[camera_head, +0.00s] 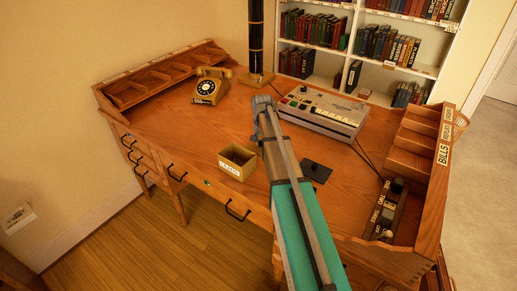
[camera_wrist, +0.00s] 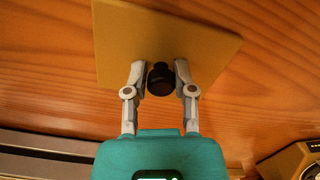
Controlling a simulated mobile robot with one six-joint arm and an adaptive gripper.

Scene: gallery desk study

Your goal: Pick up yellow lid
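The yellow lid is a flat square plate (camera_wrist: 215,45) with a round black knob (camera_wrist: 160,80) in the wrist view. My gripper (camera_wrist: 160,72) has one grey finger on each side of the knob, drawn in close against it, so it looks shut on the knob. I cannot tell whether the plate touches the desk. In the head view my gripper (camera_head: 263,103) is at the far middle of the desk, left of the grey machine, and the lid is hidden there.
The grey machine (camera_head: 325,110) stands close to the right of my gripper. An open box (camera_head: 238,162) and a dark square lid (camera_head: 316,172) lie nearer. A yellow telephone (camera_head: 211,86) and black post (camera_head: 256,40) stand behind. The desk's (camera_head: 160,120) left middle is clear.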

